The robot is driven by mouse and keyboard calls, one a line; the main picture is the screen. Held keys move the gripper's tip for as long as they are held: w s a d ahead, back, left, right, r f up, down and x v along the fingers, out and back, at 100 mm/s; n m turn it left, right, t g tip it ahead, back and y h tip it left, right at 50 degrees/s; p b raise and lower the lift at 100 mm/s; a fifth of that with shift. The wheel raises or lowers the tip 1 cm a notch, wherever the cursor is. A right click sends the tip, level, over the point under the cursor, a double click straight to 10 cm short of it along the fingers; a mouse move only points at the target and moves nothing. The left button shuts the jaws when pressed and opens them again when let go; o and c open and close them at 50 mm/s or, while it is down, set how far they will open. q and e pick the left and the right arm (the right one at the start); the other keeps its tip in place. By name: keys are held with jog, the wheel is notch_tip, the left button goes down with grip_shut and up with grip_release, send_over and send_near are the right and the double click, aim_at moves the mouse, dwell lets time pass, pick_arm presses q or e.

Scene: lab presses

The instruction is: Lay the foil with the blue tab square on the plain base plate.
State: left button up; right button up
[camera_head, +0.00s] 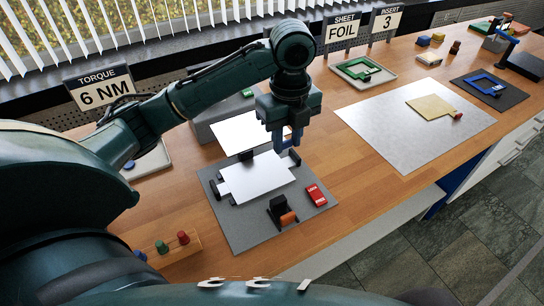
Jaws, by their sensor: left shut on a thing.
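My left gripper (284,144) points down at the middle of the view and is shut on the foil with the blue tab; a bit of blue shows at its fingers. A white sheet (238,130), apparently this foil, reaches left from the fingers over a grey block. Its exact height is hard to tell. In front lies a grey base plate (238,232) with black stops and a white plate-like sheet (256,178) on it. Whether this is the plain base plate I cannot tell. My right gripper is not in view.
A red box (316,194) and a black-and-orange clamp (283,214) stand on the base plate. Right are a pale mat (380,120) with a yellow, red-tabbed sheet (431,106), a green frame (362,69) and a blue frame (486,85). Coloured pegs (183,238) stand front left.

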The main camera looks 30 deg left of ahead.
pick_arm(q)
notch_tip(320, 180, down, 10)
jog(key=shift+r+b, duration=0.2)
jog(key=shift+b, duration=0.6)
jog(key=shift+f, duration=0.15)
jog(key=shift+w, duration=0.1)
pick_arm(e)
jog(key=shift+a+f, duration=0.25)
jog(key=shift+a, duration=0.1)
pick_arm(q)
jog(key=shift+f, duration=0.15)
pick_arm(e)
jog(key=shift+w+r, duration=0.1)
